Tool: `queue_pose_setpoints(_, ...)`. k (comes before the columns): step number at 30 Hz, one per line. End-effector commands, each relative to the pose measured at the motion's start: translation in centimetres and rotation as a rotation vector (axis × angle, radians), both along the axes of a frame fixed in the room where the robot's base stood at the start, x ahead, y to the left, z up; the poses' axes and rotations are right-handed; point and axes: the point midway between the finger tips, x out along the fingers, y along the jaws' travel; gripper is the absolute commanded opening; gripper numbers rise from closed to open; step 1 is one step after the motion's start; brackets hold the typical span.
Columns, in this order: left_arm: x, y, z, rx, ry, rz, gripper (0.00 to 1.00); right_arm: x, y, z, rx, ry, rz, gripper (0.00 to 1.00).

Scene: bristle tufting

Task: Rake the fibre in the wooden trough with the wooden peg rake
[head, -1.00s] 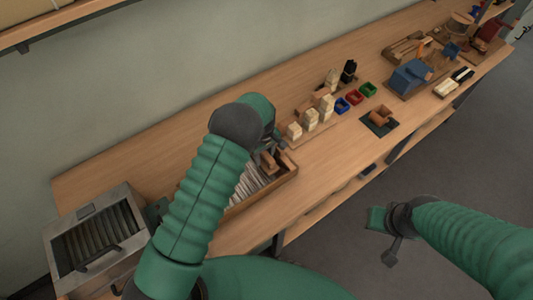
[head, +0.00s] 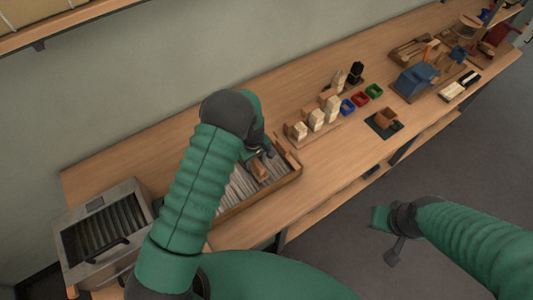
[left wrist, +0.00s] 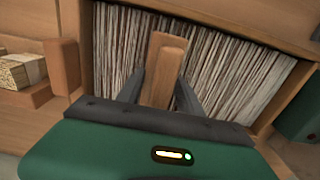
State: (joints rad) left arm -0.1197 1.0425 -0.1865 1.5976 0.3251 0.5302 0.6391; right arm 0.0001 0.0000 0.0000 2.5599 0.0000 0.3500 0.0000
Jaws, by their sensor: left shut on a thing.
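The wooden trough (head: 293,169) stands on the bench and is filled with pale grey fibre (head: 238,190). The fibre (left wrist: 225,75) fills most of the left wrist view behind my fingers. My left gripper (left wrist: 160,92) is shut on the wooden peg rake (left wrist: 163,65), with a dark finger on each side of its handle. In the head view the rake (head: 260,170) is over the fibre, toward the trough's right end. The rake's pegs are hidden, so I cannot tell whether they touch the fibre. My right gripper (head: 380,217) is empty, off the bench's front edge; its fingers are not clear.
A metal box with a slatted top (head: 100,232) stands at the bench's left end. Right of the trough are pale brush blocks (head: 316,120), small coloured bins (head: 361,98) and a dark mat (head: 384,123). A blue machine (head: 414,78) stands farther right. The back strip is clear.

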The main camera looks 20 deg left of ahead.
Motion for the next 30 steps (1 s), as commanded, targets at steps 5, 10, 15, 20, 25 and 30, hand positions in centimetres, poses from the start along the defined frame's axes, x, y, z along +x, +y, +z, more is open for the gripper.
queue_pose_setpoints(5,-2.8,2.2,0.3,-0.001,0.002,0.004,0.0,0.0,0.0,1.2,0.0,0.0,0.0,0.36)
queue_pose_setpoints(10,-5.3,4.3,0.2,0.0,0.001,0.005,0.0,0.0,0.0,1.7,0.0,0.0,0.0,0.36)
queue_pose_setpoints(15,-8.0,6.3,0.1,0.0,0.003,0.004,0.0,0.0,0.0,2.0,0.0,0.0,0.0,0.36)
queue_pose_setpoints(20,-10.3,8.3,0.1,0.0,0.001,0.005,0.0,0.0,0.0,2.1,0.0,0.0,0.0,0.36)
queue_pose_setpoints(25,-12.9,10.3,0.0,-0.001,0.002,0.005,0.0,0.0,0.0,2.1,0.0,0.0,0.0,0.36)
queue_pose_setpoints(30,-15.3,12.3,0.0,0.001,0.001,0.005,0.0,0.0,0.0,2.0,0.0,0.0,0.0,0.36)
